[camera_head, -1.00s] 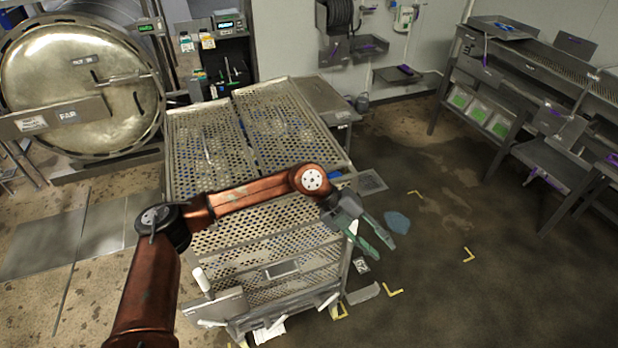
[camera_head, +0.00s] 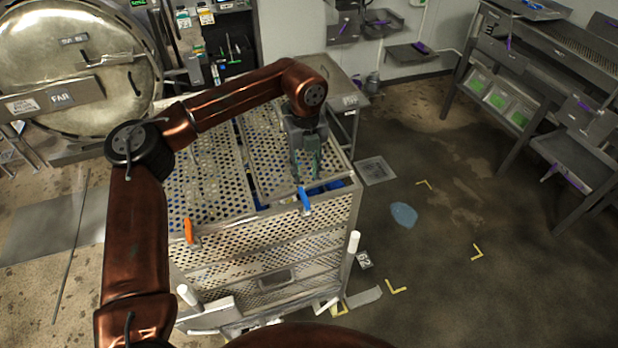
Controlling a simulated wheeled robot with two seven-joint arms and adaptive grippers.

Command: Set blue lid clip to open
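The blue lid clip (camera_head: 305,200) is a small upright tab at the front edge of the perforated metal crate (camera_head: 260,240), near its right front corner. Its top leans slightly left. My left gripper (camera_head: 305,176) hangs fingers-down over the right lid panel (camera_head: 270,165), just behind and above the clip. Its two greenish fingers look apart with nothing between them. I cannot tell whether they touch the lid. An orange clip (camera_head: 188,230) stands at the crate's left front. My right gripper is out of view.
The round retort door (camera_head: 70,70) stands at the left back. A small metal table (camera_head: 340,92) is behind the crate. Racks (camera_head: 540,90) line the right. The floor right of the crate is open, with a blue patch (camera_head: 403,214) and yellow corner marks.

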